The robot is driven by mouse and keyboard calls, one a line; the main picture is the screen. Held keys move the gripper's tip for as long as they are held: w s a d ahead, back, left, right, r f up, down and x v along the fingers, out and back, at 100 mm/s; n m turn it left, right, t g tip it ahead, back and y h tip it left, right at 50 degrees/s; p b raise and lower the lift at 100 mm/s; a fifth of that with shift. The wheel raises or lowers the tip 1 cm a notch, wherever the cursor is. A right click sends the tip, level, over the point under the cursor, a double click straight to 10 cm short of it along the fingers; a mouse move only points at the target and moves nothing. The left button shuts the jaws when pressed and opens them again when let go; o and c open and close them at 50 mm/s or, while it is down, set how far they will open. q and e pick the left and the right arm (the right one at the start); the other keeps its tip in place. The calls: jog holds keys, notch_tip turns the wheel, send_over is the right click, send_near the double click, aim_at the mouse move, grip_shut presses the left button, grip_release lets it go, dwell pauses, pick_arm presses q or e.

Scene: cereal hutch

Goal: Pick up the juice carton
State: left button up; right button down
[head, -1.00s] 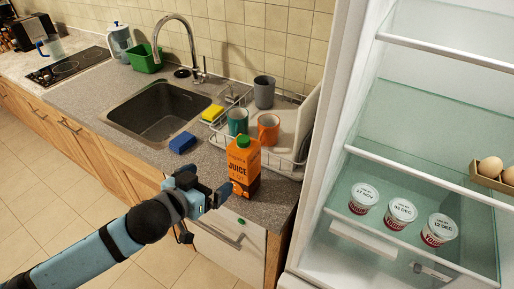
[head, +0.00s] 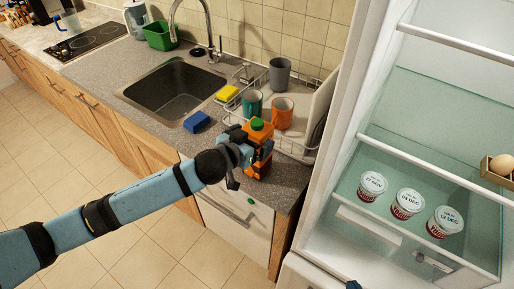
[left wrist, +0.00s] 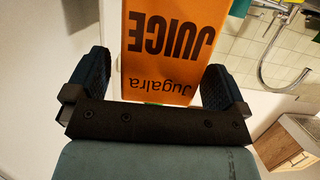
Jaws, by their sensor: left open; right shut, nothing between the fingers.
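The orange juice carton (head: 263,132) with a green cap stands upright on the grey counter in front of the dish rack. My left gripper (head: 250,146) is at the carton and hides part of its front. In the left wrist view the carton (left wrist: 168,50), its lettering upside down, lies between the two spread fingers of my left gripper (left wrist: 155,85). The jaws are open, with a small gap visible at the left finger. Only a small dark tip of my right gripper (head: 353,285) shows at the bottom edge; it is shut and empty.
Behind the carton, an orange mug (head: 282,113), a teal mug (head: 252,103) and a grey cup (head: 279,75) stand at the dish rack. A blue sponge (head: 196,122) lies left. The open fridge (head: 345,150) with yogurt cups (head: 407,204) bounds the right side.

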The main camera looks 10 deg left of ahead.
pick_arm(q)
jog(key=shift+x, duration=1.05)
jog(key=shift+s, duration=0.1)
jog(key=shift+c, duration=0.2)
jog(key=c, duration=1.8)
jog(key=shift+r, duration=0.1)
jog(key=shift+r, duration=0.1)
